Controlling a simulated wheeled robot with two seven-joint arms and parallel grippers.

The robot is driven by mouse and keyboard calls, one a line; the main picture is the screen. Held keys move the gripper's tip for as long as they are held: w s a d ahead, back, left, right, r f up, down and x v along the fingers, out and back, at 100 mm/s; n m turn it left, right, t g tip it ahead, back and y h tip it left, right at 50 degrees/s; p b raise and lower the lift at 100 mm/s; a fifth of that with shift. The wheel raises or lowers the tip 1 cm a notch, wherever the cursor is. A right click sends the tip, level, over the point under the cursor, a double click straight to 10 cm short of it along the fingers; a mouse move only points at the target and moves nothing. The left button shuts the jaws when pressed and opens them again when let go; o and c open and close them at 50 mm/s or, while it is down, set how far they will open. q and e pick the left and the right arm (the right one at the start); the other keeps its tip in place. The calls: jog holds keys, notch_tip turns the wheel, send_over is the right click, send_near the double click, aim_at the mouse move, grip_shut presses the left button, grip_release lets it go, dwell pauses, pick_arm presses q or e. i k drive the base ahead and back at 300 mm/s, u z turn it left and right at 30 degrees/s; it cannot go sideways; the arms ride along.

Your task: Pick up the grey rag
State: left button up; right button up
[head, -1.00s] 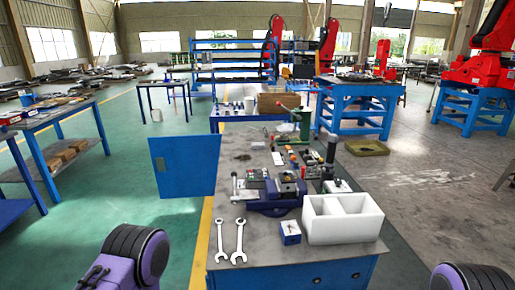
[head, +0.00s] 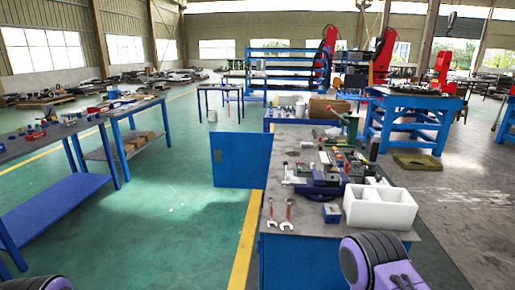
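I cannot clearly make out a grey rag in the head view. The main workbench (head: 258,205) has a grey top crowded with tools, and small things on it are hard to tell apart. Neither of my grippers is in view. Only purple and black parts of my arms show at the bottom edge, one at the lower right in front of the bench and a sliver at the lower left.
A white two-compartment box (head: 382,211), a blue vise (head: 318,187) and two wrenches (head: 288,213) are on the workbench. A blue open door (head: 241,160) sticks out left. Another blue table (head: 88,122) stands left. Green floor (head: 170,210) between them is clear.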

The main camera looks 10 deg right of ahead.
aim_at(304, 144)
jog(key=u, duration=0.55)
jog(key=i, duration=0.9)
jog(key=u, duration=0.55)
jog(key=i, duration=1.3)
jog(key=z, duration=0.4)
jog(key=i, duration=0.8)
jog(key=z, duration=0.65)
